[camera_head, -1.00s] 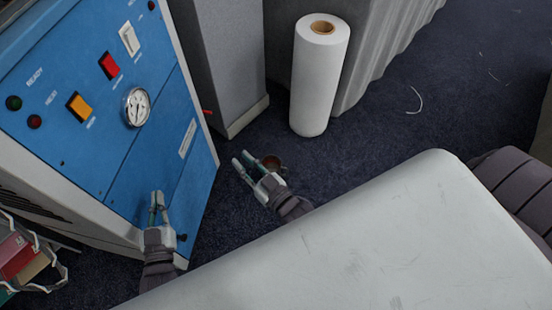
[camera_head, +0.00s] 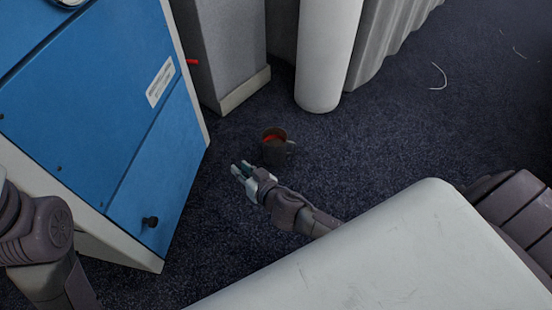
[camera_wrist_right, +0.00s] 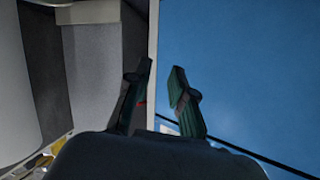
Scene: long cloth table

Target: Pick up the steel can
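A small dark round container (camera_head: 275,151), mug-like with a side handle and a reddish inside, stands upright on the dark carpet in the head view. Nothing else there looks like a steel can, and I cannot tell whether this is it. My right gripper (camera_head: 240,169) is in front of the container and a little to its left, apart from it. In the right wrist view my right gripper (camera_wrist_right: 163,66) has its fingers apart with nothing between them. The container does not show in that view. Part of my left arm shows at the left edge, but its gripper is out of view.
A blue machine cabinet (camera_head: 110,130) stands at the left; its blue panel (camera_wrist_right: 250,70) fills the right of the wrist view. A grey column (camera_head: 225,50) and a white roll (camera_head: 325,60) stand behind the container.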

